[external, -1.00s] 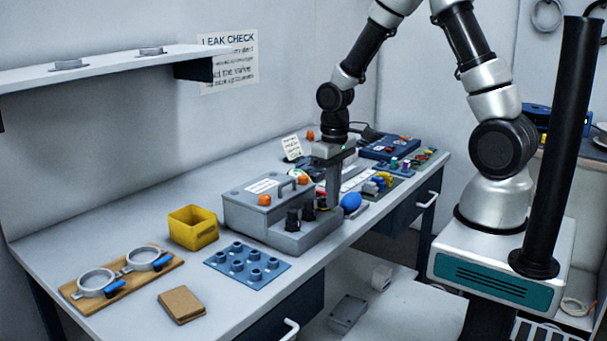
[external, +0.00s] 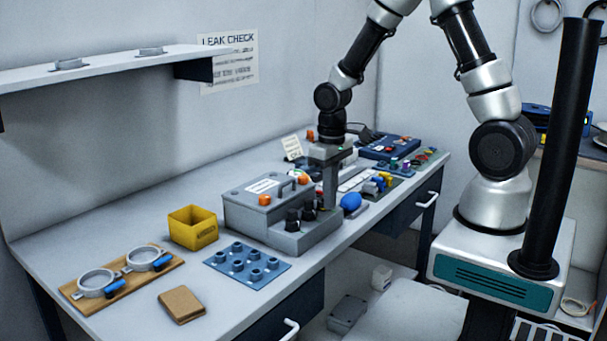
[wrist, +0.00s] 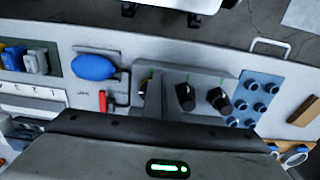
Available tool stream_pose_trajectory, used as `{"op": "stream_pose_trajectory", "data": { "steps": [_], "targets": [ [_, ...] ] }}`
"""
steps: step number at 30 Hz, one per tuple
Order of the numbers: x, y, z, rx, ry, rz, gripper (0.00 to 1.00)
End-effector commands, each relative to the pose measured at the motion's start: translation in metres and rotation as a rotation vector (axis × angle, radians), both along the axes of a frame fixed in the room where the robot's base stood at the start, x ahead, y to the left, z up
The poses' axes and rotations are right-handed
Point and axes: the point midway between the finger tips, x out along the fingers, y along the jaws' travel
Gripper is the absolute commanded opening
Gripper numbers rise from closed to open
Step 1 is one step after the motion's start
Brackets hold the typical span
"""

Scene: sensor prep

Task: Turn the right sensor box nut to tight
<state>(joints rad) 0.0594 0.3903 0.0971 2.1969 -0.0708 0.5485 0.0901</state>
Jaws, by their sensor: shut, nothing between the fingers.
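The grey sensor box (external: 243,213) stands on the bench in the external view, with a label and a handle on its lid. An orange nut (external: 264,200) sits at its near left and the right orange nut (external: 304,180) at its right end. My gripper (external: 329,207) points down just right of the right nut, shut and empty. It looks apart from the nut, but the exact gap is hard to judge. In the wrist view my gripper's body covers the lower part and hides the box lid and nuts.
A blue bulb (external: 351,202) (wrist: 94,67) lies right of my gripper. A blue pegged plate (external: 247,263) and a yellow bin (external: 193,228) lie to the left.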

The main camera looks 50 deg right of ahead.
Motion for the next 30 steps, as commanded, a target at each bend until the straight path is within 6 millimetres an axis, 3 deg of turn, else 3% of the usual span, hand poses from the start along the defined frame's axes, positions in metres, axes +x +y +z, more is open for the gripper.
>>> {"op": "stream_pose_trajectory", "data": {
  "steps": [5, 19, 30],
  "targets": [
    [-0.003, 0.001, 0.005, 0.000, 0.003, -0.001, 0.00],
    [-0.005, 0.001, 0.058, 0.000, 0.007, 0.000, 0.00],
    [-0.005, 0.000, 0.060, 0.000, 0.009, -0.001, 0.00]
  ]
}}
